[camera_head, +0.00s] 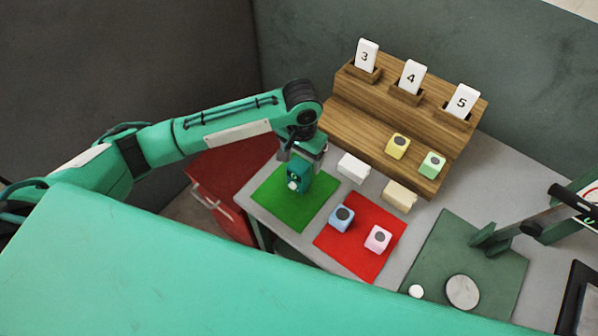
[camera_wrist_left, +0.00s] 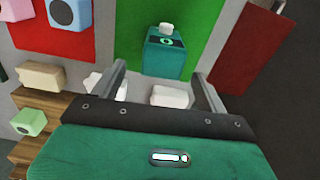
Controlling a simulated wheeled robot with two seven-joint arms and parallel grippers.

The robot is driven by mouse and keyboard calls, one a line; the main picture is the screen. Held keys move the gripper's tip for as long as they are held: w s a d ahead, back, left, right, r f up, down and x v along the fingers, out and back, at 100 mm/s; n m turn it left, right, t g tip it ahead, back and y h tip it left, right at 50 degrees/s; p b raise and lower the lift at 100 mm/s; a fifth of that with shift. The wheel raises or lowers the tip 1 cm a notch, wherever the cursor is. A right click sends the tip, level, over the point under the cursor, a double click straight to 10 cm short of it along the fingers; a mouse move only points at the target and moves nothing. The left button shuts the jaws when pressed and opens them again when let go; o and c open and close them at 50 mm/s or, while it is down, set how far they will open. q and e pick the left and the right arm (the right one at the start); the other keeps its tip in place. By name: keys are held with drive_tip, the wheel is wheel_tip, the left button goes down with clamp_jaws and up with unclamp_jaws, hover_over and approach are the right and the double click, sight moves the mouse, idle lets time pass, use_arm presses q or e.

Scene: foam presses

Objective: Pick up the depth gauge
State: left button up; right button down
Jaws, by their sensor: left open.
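The depth gauge (camera_head: 297,177) appears to be the small teal block with a white knob on the green mat (camera_head: 318,205). In the left wrist view the gauge (camera_wrist_left: 166,57) shows a dark band with a green ring, and its knob points away from me. My left gripper (camera_head: 299,156) points down over the green mat, close to the gauge and partly covering it. In the left wrist view the left gripper (camera_wrist_left: 160,80) is open, and the gauge appears between and beyond its fingertips. I cannot tell whether they touch. My right gripper is not in view.
A red mat (camera_head: 362,228) with blue and pink foam cubes lies beside the green mat. White (camera_head: 352,168) and cream (camera_head: 399,195) blocks sit near the wooden stepped rack (camera_head: 365,120) with number cards. A green press base (camera_head: 445,245) stands at right.

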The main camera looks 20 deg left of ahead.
sight(300, 164)
use_arm(q)
drive_tip(key=shift+w+f, duration=0.25)
drive_tip(key=shift+f, duration=0.75)
drive_tip(key=shift+s+a+f+p, duration=0.1)
drive_tip(key=shift+s+f+p, duration=0.2)
drive_tip(key=shift+f+p, duration=0.25)
drive_tip(key=shift+s+a+f+p, duration=0.15)
drive_tip(key=shift+f+p, duration=0.2)
drive_tip(key=shift+f, duration=0.3)
drive_tip(key=shift+s+f+p, duration=0.15)
drive_tip(key=shift+f+p, duration=0.15)
drive_tip(key=shift+f, duration=0.3)
drive_tip(key=shift+w+f, duration=0.1)
drive_tip(key=shift+f, duration=0.8)
drive_tip(key=c, duration=1.1)
drive_tip(key=shift+c, duration=0.2)
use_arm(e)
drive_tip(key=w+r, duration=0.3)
